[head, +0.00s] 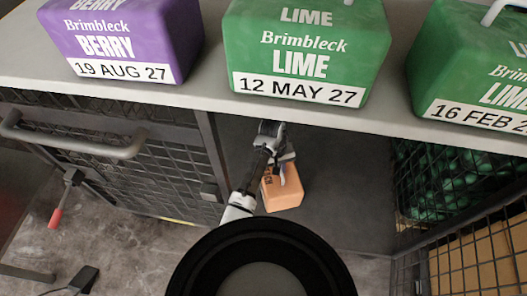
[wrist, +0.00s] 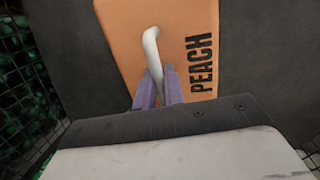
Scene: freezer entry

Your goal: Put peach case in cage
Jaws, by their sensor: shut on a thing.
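The peach case (head: 284,192) is an orange block with dark lettering, below the counter shelf in the head view. It stands on or just above the dark floor of the cage (head: 345,200); I cannot tell whether it touches. In the wrist view the peach case (wrist: 120,40) shows a white handle (wrist: 151,45) and the word PEACH. My gripper (wrist: 158,88) has its purple fingers shut on that handle. In the head view my gripper (head: 285,160) is at the top of the case, partly hidden by my own arm.
A shelf (head: 200,98) crosses above, carrying a purple BERRY case (head: 125,40) and green LIME cases (head: 305,45). The mesh door (head: 150,165) with its grey handle stands at left. Mesh at right (head: 470,235) has green and orange goods behind it. Dark floor around the case is clear.

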